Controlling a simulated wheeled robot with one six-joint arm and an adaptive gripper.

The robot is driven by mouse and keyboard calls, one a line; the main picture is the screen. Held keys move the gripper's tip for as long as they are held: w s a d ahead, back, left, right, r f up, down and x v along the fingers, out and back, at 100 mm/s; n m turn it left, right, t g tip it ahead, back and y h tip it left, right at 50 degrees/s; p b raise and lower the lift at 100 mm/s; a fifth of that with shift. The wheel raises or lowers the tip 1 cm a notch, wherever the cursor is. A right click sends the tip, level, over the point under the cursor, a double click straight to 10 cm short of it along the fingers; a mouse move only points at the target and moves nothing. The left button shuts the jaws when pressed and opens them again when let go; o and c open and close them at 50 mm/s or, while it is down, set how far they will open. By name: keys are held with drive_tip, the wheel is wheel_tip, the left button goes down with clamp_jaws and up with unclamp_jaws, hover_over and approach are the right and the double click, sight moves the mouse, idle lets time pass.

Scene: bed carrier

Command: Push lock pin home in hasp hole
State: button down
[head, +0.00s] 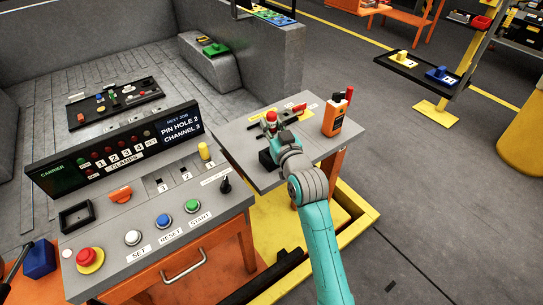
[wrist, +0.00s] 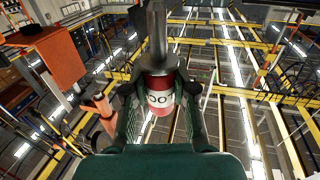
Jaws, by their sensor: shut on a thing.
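My gripper (head: 270,125) is over the grey side table, to the right of the console. A dark bar (wrist: 154,35) stands in front of the cylinder's far end in the wrist view.
The console screen (head: 173,130) reads "NEXT JOB PIN HOLE 2 CHANNEL 3". An orange handheld device (head: 337,116) stands on the side table (head: 237,142), right of my gripper. A black tray (head: 113,103) with small parts lies in the carrier bed.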

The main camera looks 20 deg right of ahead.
wheel_tip(320, 180, down, 8)
drive_tip(key=shift+f, duration=0.2)
drive_tip(key=shift+f, duration=0.15)
idle(0.4)
drive_tip(key=c, duration=0.9)
unclamp_jaws()
drive_tip(key=shift+c, duration=0.2)
drive_tip(key=shift+f, duration=0.1)
drive_tip(key=shift+s, duration=0.1)
drive_tip(key=s+d, duration=0.1)
drive_tip(key=s, duration=0.9)
drive_tip(key=shift+s, duration=0.3)
drive_tip(key=shift+d, duration=0.1)
